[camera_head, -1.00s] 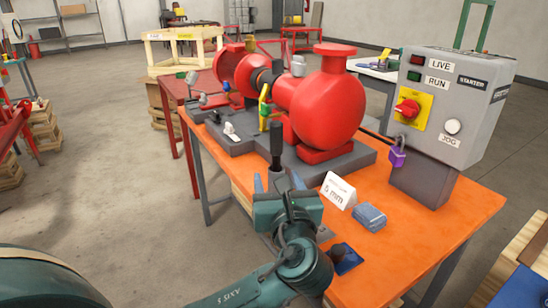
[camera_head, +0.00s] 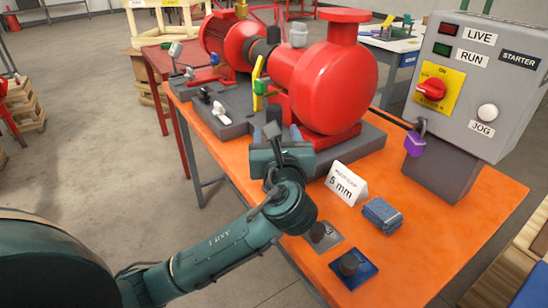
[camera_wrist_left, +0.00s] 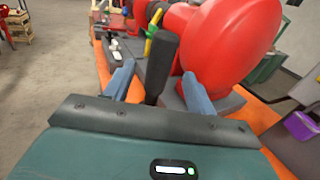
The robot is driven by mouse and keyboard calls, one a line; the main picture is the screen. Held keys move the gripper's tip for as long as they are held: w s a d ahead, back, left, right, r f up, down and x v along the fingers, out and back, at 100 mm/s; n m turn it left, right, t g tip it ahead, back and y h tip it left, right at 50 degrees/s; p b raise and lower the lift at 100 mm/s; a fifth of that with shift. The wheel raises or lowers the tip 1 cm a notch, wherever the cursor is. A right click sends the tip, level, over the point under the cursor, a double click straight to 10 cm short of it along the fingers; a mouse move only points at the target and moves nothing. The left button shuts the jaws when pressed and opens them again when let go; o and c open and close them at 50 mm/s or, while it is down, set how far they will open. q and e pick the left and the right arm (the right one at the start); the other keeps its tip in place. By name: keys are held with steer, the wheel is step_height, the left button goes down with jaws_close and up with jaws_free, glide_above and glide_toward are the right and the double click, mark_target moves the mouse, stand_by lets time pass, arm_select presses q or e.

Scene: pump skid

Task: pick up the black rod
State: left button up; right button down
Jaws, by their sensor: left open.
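The black rod (camera_wrist_left: 161,62) stands in the left wrist view between my two open fingers, with a thick dark upper part and a thinner lower part. My left gripper (camera_wrist_left: 158,88) is open; I see a gap to the finger on each side, and cannot tell how near the rod is in depth. In the head view my left gripper (camera_head: 284,134) is at the front edge of the grey pump base, over the orange table. The rod's dark top (camera_head: 271,130) shows there, mostly merged with the gripper. My right gripper is not in view.
The red pump (camera_head: 332,85) stands close behind the gripper on its grey base (camera_head: 362,139). The starter box (camera_head: 470,110) stands at right.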

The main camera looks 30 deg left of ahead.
arm_select(q)
steer(key=x, duration=0.6)
steer(key=shift+w+a+f, duration=0.25)
steer(key=shift+f, duration=0.05)
jaws_close()
stand_by(0.4)
